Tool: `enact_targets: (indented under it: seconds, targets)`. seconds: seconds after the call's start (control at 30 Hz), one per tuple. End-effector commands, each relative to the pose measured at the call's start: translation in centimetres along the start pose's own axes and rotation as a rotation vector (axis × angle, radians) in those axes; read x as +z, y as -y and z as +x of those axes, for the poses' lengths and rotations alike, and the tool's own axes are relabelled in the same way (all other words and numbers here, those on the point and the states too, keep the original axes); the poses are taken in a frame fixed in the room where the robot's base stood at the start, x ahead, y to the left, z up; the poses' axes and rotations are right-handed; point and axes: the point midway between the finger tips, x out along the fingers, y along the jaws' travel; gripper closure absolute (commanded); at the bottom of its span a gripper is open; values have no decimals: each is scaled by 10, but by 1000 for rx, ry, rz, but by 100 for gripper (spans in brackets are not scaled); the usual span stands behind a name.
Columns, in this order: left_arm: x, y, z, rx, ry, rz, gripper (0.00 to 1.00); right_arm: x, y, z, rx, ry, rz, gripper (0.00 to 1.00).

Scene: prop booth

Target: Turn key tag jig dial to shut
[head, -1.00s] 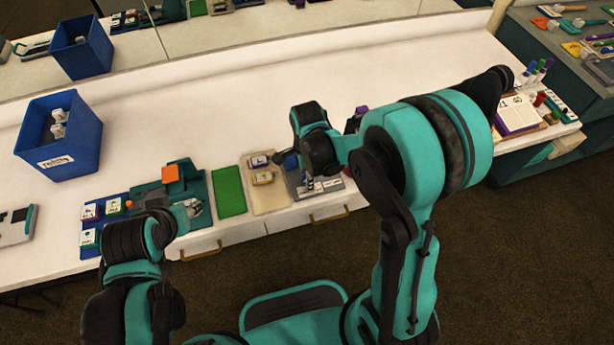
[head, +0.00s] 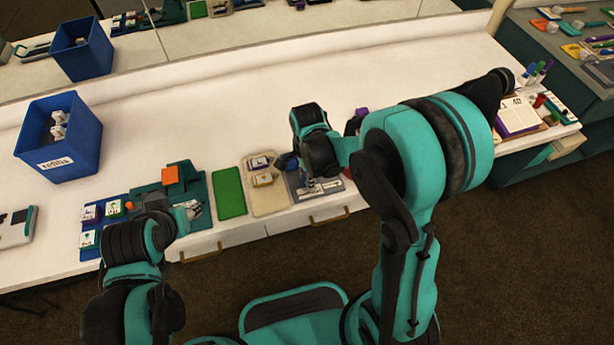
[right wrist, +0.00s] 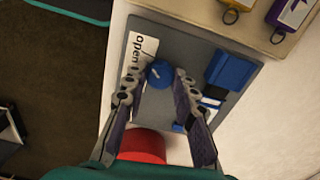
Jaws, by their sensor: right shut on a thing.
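The key tag jig (right wrist: 190,45) is a grey plate near the table's front edge; it also shows in the head view (head: 302,192). Its round blue dial (right wrist: 160,75) lies beside a white label (right wrist: 140,52) reading "open". A small light mark shows on the dial; I cannot tell exactly where it points. My right gripper (right wrist: 162,78) is over the jig with its fingers on both sides of the dial, shut on it. In the head view the right gripper (head: 318,172) hides part of the jig. My left gripper (head: 192,209) is by the teal fixture; its jaw opening is unclear.
A blue block (right wrist: 230,70) stands on the jig beside the dial. A red object (right wrist: 142,146) lies just past the jig. A beige tray (head: 278,203) with tags and a green mat (head: 229,191) lie to its left. A blue bin (head: 88,150) stands far left.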

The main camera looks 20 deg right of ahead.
Motion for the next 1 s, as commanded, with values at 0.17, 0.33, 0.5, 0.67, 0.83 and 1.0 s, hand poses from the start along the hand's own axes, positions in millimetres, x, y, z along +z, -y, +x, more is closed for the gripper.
enact_targets:
  seconds: [0.17, 0.33, 0.5, 0.67, 0.83, 1.0]
  targets:
    - [1, 0, 1, 0, 0, 0, 60, 0, 0, 0, 0, 0, -156, 100]
    - [1, 0, 2, 0, 0, 0, 60, 0, 0, 0, 0, 0, -319, 100]
    - [1, 0, 2, 0, 0, 0, 60, 0, 0, 0, 0, 0, -481, 100]
    - [2, 0, 2, 0, 0, 0, 60, 0, 0, 0, 0, 0, -633, 100]
    - [2, 0, 3, 0, 0, 0, 60, 0, 0, 0, 0, 0, -794, 100]
    - [2, 0, 3, 0, 0, 0, 60, 0, 0, 0, 0, 0, -955, 100]
